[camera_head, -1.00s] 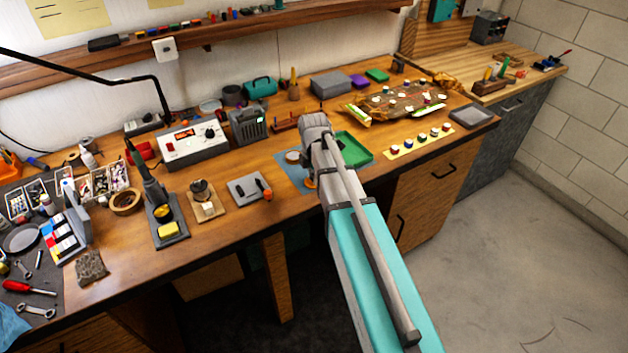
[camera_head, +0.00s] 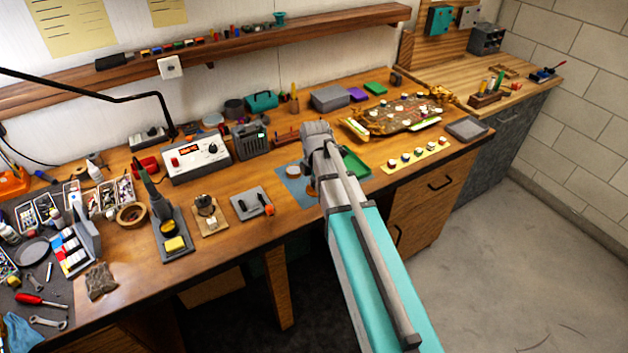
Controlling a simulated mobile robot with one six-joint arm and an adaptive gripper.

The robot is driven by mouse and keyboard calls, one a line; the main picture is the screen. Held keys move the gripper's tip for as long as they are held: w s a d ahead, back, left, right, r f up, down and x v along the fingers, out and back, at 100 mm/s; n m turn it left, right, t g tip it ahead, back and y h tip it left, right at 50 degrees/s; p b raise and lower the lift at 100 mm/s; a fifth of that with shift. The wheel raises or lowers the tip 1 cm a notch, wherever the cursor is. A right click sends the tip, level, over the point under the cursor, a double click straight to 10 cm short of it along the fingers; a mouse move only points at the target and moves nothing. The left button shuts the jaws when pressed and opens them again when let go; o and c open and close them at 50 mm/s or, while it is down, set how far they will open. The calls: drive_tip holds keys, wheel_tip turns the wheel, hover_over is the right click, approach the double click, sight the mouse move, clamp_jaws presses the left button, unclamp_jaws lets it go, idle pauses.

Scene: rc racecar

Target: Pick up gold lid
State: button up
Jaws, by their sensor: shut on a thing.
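My arm reaches up from the bottom right to the front edge of the bench. Its grey wrist (camera_head: 317,135) is above the bench, and my gripper is hidden behind the arm. A small orange-brown piece (camera_head: 311,187) shows at the left edge of the arm over a blue mat (camera_head: 290,194). I cannot tell whether it is the gold lid. A small round pale-topped thing (camera_head: 292,171) rests on the mat, left of the wrist. No thing is clearly recognisable as the gold lid.
A green tray (camera_head: 356,165) lies right of the arm. A grey pad with small tools (camera_head: 247,203) and a soldering stand (camera_head: 174,245) lie left. Open floor is at right.

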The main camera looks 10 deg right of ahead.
drive_tip(key=s+r+p, duration=0.7)
drive_tip(key=s, duration=0.5)
drive_tip(key=shift+d+r, duration=0.25)
drive_tip(key=shift+r, duration=0.1)
wheel_tip(320, 180, down, 2)
drive_tip(key=b, duration=0.2)
drive_tip(key=shift+f+b, duration=0.25)
drive_tip(key=shift+b, duration=0.1)
drive_tip(key=shift+d, duration=0.15)
